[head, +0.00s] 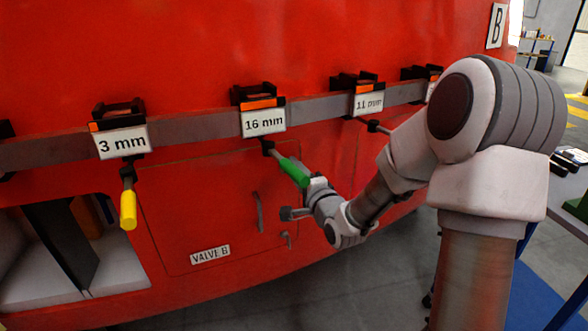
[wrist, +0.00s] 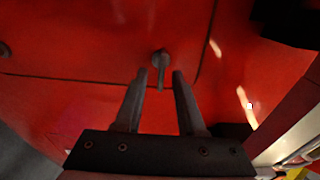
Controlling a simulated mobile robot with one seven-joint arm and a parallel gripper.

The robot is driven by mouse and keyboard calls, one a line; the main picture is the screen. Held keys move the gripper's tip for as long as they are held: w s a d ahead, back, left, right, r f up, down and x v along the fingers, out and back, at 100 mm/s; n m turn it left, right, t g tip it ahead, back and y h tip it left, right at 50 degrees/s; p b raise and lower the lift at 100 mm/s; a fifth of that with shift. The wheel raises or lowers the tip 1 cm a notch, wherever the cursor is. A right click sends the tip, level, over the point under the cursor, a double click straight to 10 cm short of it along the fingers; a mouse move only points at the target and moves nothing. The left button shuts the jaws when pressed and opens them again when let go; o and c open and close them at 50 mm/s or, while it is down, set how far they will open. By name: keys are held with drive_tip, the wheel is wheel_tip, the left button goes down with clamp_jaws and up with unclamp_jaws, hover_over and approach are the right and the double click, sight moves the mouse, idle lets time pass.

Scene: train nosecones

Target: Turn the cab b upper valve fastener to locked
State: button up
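A small grey valve fastener (wrist: 161,62) shows in the wrist view on the red train skin. It has a round head, and its narrow tab points down in that view. My gripper (wrist: 159,78) is open, its two fingers on either side of the tab and apart from it. In the head view my gripper (head: 288,213) is at the right side of the VALVE B panel (head: 195,215), beside the curved grey handle (head: 260,212). Another small grey fastener (head: 288,240) shows just below it. The fastener at my fingers is hidden or too small to make out there.
A green-handled tool (head: 295,171) hangs under the 16 mm label (head: 264,121), close above my gripper. A yellow-handled tool (head: 128,208) hangs under the 3 mm label (head: 122,142). A grey rail (head: 195,125) crosses the red nose. Open shelves are at lower left.

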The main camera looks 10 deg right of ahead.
drive_tip(key=s+d+b, duration=0.2)
drive_tip(key=s+b, duration=0.2)
drive_tip(key=s, duration=0.6)
drive_tip(key=shift+s, duration=0.35)
drive_tip(key=shift+r, duration=0.1)
